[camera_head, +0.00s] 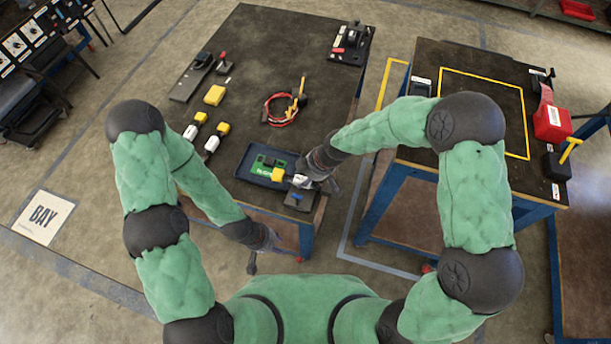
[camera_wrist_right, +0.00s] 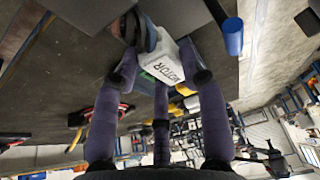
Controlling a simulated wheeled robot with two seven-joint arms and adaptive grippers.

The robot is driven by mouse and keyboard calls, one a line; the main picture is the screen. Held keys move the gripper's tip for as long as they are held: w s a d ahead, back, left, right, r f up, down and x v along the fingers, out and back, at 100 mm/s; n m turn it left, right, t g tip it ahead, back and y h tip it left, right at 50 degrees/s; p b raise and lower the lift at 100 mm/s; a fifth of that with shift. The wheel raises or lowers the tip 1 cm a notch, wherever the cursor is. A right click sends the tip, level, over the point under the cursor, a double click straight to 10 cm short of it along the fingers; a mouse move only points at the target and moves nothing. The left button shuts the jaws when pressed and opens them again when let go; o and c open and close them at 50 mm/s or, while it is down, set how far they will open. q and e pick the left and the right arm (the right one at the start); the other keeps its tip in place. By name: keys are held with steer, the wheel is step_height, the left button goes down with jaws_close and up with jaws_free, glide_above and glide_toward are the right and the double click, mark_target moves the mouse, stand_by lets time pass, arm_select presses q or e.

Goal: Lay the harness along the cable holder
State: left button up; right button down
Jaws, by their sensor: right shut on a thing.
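A red looped cable (camera_head: 281,110), which looks like the harness, lies on the dark table (camera_head: 262,45) with a yellow and black piece (camera_head: 300,95) at its right side. I cannot tell which part is the cable holder. My right gripper (camera_head: 303,181) is at the table's near right, over the edge of a blue tray (camera_head: 247,178). It is shut on a white block marked MOTOR, which shows between its fingers in the right wrist view (camera_wrist_right: 163,63). My left gripper (camera_head: 252,264) hangs in front of the table's near edge, apart from everything; its fingers are too small to read.
The blue tray holds a green board (camera_head: 262,168). Yellow and white connectors (camera_head: 213,143) and a yellow block (camera_head: 214,95) lie left of the cable. A black fixture (camera_head: 350,43) stands at the far right.

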steer(key=shift+f+b, duration=0.3)
steer(key=shift+f, duration=0.05)
steer(key=c, duration=0.7)
jaws_free()
steer(key=shift+r, duration=0.1)
steer(key=shift+r+p, duration=0.6)
steer(key=shift+p, duration=0.1)
steer(key=p+v, duration=0.3)
steer(key=v, duration=0.9)
